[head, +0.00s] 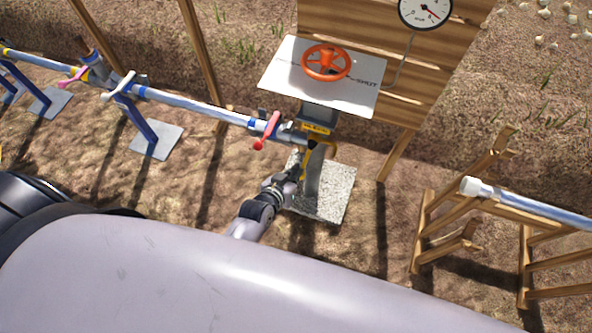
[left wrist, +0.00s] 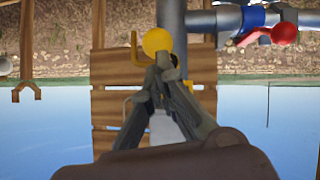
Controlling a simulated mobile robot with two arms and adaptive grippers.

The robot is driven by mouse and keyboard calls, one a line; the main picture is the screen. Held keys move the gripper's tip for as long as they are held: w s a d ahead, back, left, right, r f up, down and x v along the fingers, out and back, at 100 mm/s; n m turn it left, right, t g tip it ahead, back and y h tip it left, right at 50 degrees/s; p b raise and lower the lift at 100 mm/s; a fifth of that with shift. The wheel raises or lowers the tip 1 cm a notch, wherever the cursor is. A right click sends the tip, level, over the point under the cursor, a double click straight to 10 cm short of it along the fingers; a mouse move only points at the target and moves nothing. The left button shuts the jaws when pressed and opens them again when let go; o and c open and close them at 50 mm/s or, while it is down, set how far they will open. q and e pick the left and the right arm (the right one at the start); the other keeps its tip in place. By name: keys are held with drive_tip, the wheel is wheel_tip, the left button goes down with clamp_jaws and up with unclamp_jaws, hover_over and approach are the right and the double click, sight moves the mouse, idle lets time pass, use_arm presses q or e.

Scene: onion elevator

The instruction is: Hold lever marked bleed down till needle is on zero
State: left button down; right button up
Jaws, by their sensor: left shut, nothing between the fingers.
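A yellow lever (head: 307,162) hangs below the pipe's end at the post in the head view. Its yellow ball knob (left wrist: 157,40) shows in the left wrist view. I cannot read a bleed marking. My left gripper (head: 299,168) is shut and empty, with its tips (left wrist: 164,62) at the knob's edge in the wrist picture; I cannot tell whether they touch. The round white gauge (head: 425,12) is at the top right, partly cut off. Its red needle points to the lower right; the numbers are too small to read. My right gripper is out of view.
An orange handwheel (head: 326,63) sits above a white plate (head: 283,76) marked SHUT. A red-handled lever (head: 267,131) is on the pipe (head: 196,107) just left of the post. A wooden stand (head: 428,232) with another pipe is at the right. Bare ground lies between.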

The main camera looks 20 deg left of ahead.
use_arm(q)
wheel_tip(320, 180, down, 7)
drive_tip(key=b, duration=0.3)
drive_tip(key=shift+s+r, duration=0.15)
drive_tip(key=shift+r, duration=0.05)
idle(0.3)
idle(1.9)
drive_tip(key=shift+r, duration=0.1)
idle(0.6)
